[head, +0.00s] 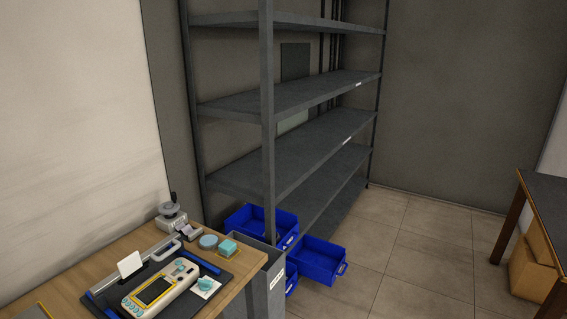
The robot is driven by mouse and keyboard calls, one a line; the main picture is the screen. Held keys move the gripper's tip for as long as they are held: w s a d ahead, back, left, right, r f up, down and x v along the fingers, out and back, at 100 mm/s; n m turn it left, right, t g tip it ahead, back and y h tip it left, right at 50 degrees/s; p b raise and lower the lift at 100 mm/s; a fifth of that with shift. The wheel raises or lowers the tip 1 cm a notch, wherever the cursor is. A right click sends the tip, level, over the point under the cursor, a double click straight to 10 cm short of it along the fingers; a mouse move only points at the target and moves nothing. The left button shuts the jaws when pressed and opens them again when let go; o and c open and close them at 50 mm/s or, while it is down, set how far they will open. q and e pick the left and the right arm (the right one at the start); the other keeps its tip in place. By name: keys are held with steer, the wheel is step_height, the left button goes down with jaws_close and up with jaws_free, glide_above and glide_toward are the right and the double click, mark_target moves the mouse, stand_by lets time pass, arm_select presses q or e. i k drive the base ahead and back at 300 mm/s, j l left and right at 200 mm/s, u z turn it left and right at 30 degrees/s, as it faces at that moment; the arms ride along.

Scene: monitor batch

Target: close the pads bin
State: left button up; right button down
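Several blue bins show low down between the wooden table and the grey shelf rack. One blue bin (322,262) sticks out to the right, open at the top and apparently empty, with a handle on its right side. Another blue bin (287,228) is behind it to the left, also open, with a small white label and something dark inside. Part of a third blue bin (291,283) shows lower down, mostly hidden by the grey container. The labels are too small to read, so I cannot tell which is the pads bin. Neither of my grippers is in view.
The wooden table (65,283) at lower left holds a handheld monitor (160,290), teal pieces and a clamp-like device (171,216). A grey container (275,290) stands at its right edge. The rack's shelves (300,150) look empty. Floor (410,265) is clear toward the right table (545,200).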

mark_target(321, 261)
steer(key=i+l+u, duration=0.2)
steer(key=u, duration=0.2)
steer(key=i+l+u, duration=0.3)
steer(key=u, duration=0.15)
steer(key=i+l+u, duration=0.15)
steer(key=l+u, duration=0.25)
steer(key=i+l+u, duration=0.15)
steer(key=l+u, duration=0.25)
steer(key=i+l+u, duration=0.25)
steer(key=l, duration=0.9)
steer(key=l+u, duration=0.2)
steer(key=l, duration=0.95)
